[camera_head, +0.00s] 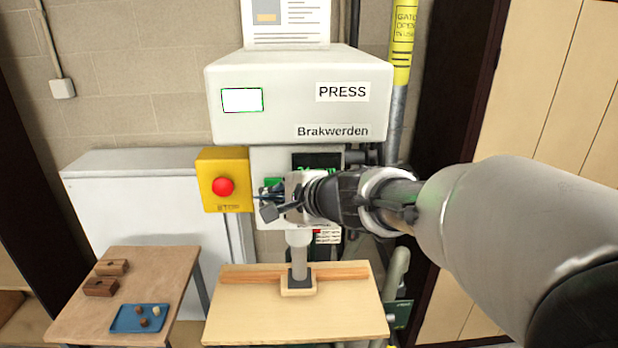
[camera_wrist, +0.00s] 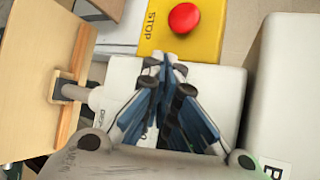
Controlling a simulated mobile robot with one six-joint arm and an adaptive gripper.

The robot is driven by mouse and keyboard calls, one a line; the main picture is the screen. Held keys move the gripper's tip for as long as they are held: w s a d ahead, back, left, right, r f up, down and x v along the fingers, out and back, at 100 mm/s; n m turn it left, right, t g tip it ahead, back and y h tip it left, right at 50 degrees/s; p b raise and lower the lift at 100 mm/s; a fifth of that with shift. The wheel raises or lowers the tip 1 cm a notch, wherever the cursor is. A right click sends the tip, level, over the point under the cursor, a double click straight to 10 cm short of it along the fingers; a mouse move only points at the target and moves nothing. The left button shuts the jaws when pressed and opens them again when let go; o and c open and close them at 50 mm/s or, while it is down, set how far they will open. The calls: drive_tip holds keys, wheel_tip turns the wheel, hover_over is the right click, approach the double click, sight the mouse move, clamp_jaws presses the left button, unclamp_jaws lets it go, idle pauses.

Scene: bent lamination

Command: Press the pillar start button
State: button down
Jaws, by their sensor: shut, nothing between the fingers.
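The white control panel (camera_head: 262,158) sits under the press head, right of the yellow STOP box. A small green patch (camera_head: 272,182) shows on it just above my gripper (camera_head: 262,197); I cannot tell if it is the start button. My gripper is shut and empty in front of the panel, fingers pointing left. In the wrist view, the closed fingers of my gripper (camera_wrist: 168,62) lie over the white panel (camera_wrist: 122,72), their tips near the edge of the STOP box. The fingers hide part of the panel, and no start button is clearly visible there. Contact cannot be told.
The yellow box (camera_head: 210,167) with a red stop button (camera_head: 223,187) is close left of my fingertips. The press head (camera_head: 290,110) overhangs above. Below are the ram (camera_head: 299,262) and wooden table (camera_head: 240,325). A side table (camera_head: 70,318) holds a blue tray (camera_head: 122,326) and brown blocks.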

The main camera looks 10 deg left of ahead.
drive_tip(key=s, duration=0.2)
drive_tip(key=s+d+b, duration=0.1)
drive_tip(key=s, duration=0.1)
drive_tip(key=shift+s+b, duration=0.25)
drive_tip(key=shift+b, duration=0.05)
drive_tip(key=s+d+f+n+g+h+b, duration=0.1)
drive_tip(key=s+d+f+n+h+b, duration=0.4)
drive_tip(key=s+d+f, duration=0.7)
drive_tip(key=s+d+f+n+g+h+b, duration=0.2)
drive_tip(key=s+d+f+n+h+b, duration=0.3)
drive_tip(key=s+d+f+b, duration=0.5)
drive_tip(key=s+d+f+n, duration=0.1)
drive_tip(key=s+d+f, duration=0.2)
drive_tip(key=d, duration=0.6)
wheel_tip(320, 180, down, 2)
drive_tip(key=shift+d+f, duration=0.2)
drive_tip(key=shift+d, duration=0.1)
drive_tip(key=c, duration=2.4)
unclamp_jaws()
